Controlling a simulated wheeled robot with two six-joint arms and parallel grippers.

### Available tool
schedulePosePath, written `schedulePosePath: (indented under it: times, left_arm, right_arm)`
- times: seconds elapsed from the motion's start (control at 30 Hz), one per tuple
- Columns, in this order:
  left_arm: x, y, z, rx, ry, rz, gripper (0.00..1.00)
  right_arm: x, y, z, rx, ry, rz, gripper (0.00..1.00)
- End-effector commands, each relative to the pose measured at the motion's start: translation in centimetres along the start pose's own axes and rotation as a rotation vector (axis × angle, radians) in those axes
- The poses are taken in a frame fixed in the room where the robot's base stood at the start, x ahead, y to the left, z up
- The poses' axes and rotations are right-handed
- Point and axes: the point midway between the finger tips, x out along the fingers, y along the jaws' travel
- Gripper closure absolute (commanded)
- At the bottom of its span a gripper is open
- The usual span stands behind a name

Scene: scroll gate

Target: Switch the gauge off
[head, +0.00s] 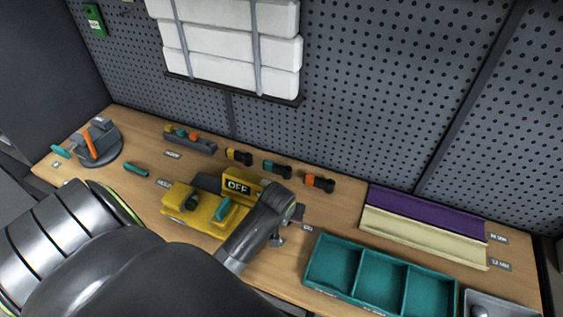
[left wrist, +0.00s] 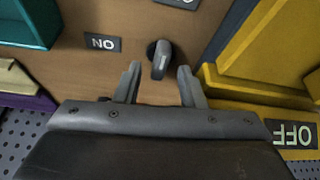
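The yellow gauge (head: 205,214) stands on the bench in the head view, with a display reading OFF (head: 237,187); its yellow body also shows at the right in the left wrist view (left wrist: 262,45). A small dark rotary switch (left wrist: 161,56) sits on the wood beside it, with an ON label (left wrist: 103,43) to its left, upside down in this view. My left gripper (left wrist: 160,72) is open, its fingertips on either side of the switch's lever end; contact cannot be told. In the head view my left gripper (head: 280,238) hides the switch. My right gripper is not in view.
A teal three-compartment tray (head: 383,279) is right of the gripper. Purple (head: 410,205) and cream strips lie behind it. Small coloured clips and a grey rack (head: 190,142) stand at the back. A round grey fixture (head: 97,147) is at the far left. A pegboard wall closes the back.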

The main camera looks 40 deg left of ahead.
Motion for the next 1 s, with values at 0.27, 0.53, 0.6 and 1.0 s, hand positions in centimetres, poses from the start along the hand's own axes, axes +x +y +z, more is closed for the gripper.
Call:
schedulePosePath:
  times: [0.27,0.53,0.6,1.0]
  left_arm:
    - [-4.6,0.0,0.0,-0.001,0.005,0.002,0.64]
    - [-9.6,0.0,0.0,0.000,0.006,0.003,0.64]
    - [-10.9,0.1,-0.1,0.000,0.006,0.003,0.64]
    - [-15.3,0.0,-0.1,0.001,0.003,0.001,0.64]
  right_arm:
    - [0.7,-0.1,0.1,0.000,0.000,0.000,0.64]
    - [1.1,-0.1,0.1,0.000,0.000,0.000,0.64]
    - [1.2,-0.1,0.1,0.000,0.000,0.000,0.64]
    - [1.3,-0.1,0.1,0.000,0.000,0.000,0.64]
